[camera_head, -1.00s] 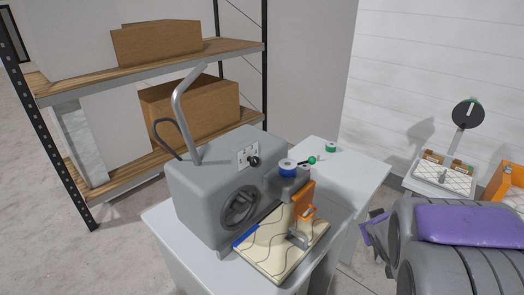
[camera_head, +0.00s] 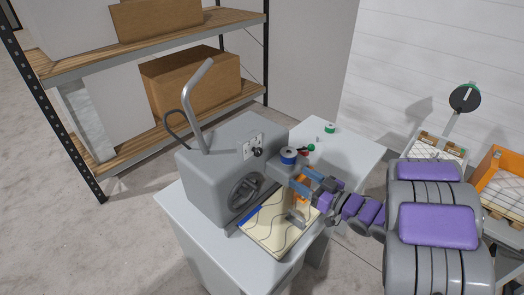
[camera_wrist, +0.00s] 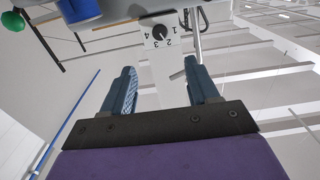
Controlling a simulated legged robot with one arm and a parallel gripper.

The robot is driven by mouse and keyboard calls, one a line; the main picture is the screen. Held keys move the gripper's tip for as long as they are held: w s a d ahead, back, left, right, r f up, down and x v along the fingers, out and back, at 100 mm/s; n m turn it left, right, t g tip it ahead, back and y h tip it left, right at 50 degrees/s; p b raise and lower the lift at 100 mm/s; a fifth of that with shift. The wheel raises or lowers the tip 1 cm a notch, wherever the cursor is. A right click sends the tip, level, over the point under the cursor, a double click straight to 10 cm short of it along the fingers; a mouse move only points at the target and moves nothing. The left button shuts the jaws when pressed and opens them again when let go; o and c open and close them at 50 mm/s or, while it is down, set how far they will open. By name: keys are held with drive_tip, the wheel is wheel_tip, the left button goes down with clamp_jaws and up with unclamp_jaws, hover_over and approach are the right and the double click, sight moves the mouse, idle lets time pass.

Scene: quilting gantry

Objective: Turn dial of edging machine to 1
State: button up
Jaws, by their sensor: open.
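The grey edging machine (camera_head: 220,165) stands on a white table. Its dial (camera_head: 258,152) is a small black knob on a white plate on the machine's upper front. In the wrist view the dial (camera_wrist: 160,32) shows near the top, with the numbers 1, 2, 3 and 4 around it; I cannot tell for sure which number it points to. My gripper (camera_head: 299,178) is open and empty, to the right of the machine and lower than the dial. In the wrist view its two blue fingers (camera_wrist: 160,66) are spread, with the dial beyond and between them, apart from both.
An orange part and a quilted piece (camera_head: 268,228) lie below my gripper. A bent grey tube (camera_head: 192,105) rises from the machine. Shelving with boxes (camera_head: 190,82) stands behind.

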sight(260, 153)
drive_tip(key=x, duration=1.7)
drive_tip(key=shift+w+a, duration=0.1)
drive_tip(key=shift+c, duration=0.3)
drive_tip(key=c, duration=1)
drive_tip(key=shift+o, duration=0.2)
